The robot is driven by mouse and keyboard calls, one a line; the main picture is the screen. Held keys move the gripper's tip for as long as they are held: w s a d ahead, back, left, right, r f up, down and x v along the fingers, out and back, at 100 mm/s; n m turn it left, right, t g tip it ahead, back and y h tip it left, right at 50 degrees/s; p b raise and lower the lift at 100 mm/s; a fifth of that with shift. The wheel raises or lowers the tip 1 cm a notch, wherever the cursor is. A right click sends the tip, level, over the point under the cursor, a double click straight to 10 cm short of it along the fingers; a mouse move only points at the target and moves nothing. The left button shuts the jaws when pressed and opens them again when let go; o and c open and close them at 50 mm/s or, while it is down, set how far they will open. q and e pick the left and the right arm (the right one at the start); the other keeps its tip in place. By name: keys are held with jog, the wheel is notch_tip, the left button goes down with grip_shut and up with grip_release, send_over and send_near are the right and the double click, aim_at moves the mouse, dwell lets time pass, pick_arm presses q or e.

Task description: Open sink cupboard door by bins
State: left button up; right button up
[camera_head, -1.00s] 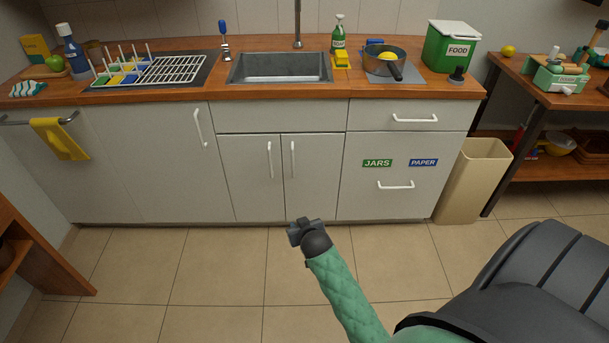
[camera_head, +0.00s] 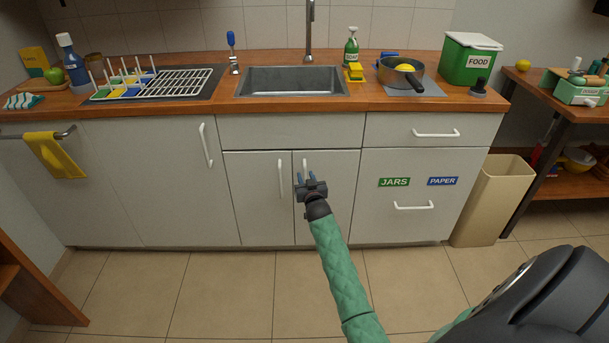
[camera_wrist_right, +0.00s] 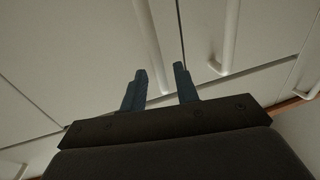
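The sink cupboard has two pale doors under the sink. The right door (camera_head: 333,222), beside the drawer front labelled JARS and PAPER, is closed. Its upright white handle (camera_head: 304,165) is partly hidden by my right gripper (camera_head: 312,177) in the head view. My right gripper is open and empty, in front of this handle. In the right wrist view, which looks upside down, the handle (camera_wrist_right: 148,40) ends between the two fingers (camera_wrist_right: 162,76) in the picture. Whether they touch it I cannot tell. The left door's handle (camera_head: 280,178) stands just to the left. My left gripper is out of view.
A drawer front (camera_head: 411,235) with its own handle stands right of the door. A beige bin (camera_head: 492,200) is beyond it. The wooden counter (camera_head: 300,108) with the sink (camera_head: 290,82) is above. The tiled floor (camera_head: 220,290) in front is clear.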

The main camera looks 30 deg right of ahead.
jog(key=shift+x, duration=1.35)
grip_shut()
jog(key=shift+s, duration=0.1)
